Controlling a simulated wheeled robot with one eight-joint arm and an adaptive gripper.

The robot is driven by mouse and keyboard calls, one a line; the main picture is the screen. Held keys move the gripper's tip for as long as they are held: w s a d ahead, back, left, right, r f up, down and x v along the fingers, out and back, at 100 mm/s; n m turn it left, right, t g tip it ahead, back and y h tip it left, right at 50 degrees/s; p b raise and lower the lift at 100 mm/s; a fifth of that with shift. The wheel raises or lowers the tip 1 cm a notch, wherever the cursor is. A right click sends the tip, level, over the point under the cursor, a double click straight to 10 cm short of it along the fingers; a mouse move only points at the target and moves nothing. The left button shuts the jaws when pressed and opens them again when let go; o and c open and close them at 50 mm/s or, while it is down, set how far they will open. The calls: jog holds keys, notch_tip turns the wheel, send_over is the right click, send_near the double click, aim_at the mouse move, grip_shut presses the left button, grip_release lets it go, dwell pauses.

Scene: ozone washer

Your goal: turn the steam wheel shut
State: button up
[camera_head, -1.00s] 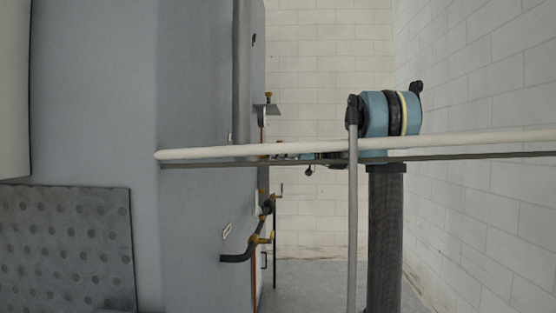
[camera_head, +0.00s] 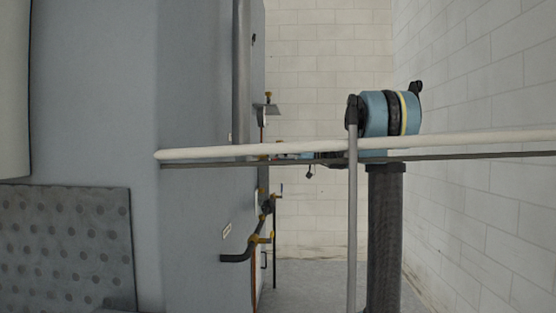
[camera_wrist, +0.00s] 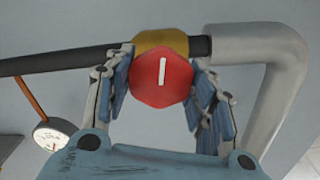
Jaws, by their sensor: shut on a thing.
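The steam wheel (camera_wrist: 150,88) is a red, rounded knob with a white bar on its face, and the bar stands nearly upright in the wrist view. It sits on a yellow valve body (camera_wrist: 160,40) on a dark pipe. My gripper (camera_wrist: 163,85) has one finger on each side of the red wheel and is shut on it. In the head view the wheel cannot be made out, and my gripper is mostly hidden behind the pale horizontal bar.
A thick grey insulated pipe (camera_wrist: 275,75) bends down close to the right finger. A round gauge (camera_wrist: 52,136) is at the lower left. In the head view, black pipework with yellow fittings (camera_head: 258,238) runs along the machine's side, with a pale brick wall (camera_head: 325,60) behind.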

jog(key=m, duration=0.4)
jog(key=shift+w+m, duration=0.15)
jog(key=shift+m, duration=0.25)
jog(key=m, duration=0.3)
jog(key=shift+m, duration=0.3)
jog(key=m, duration=0.4)
jog(key=shift+f+m, duration=0.1)
jog(key=shift+m, duration=0.2)
jog(key=m, duration=0.4)
jog(key=shift+f+m, duration=0.1)
jog(key=shift+m, duration=0.2)
jog(key=m, duration=0.8)
jog(key=shift+f, duration=0.1)
jog(key=m, duration=0.4)
jog(key=shift+m, duration=2.3)
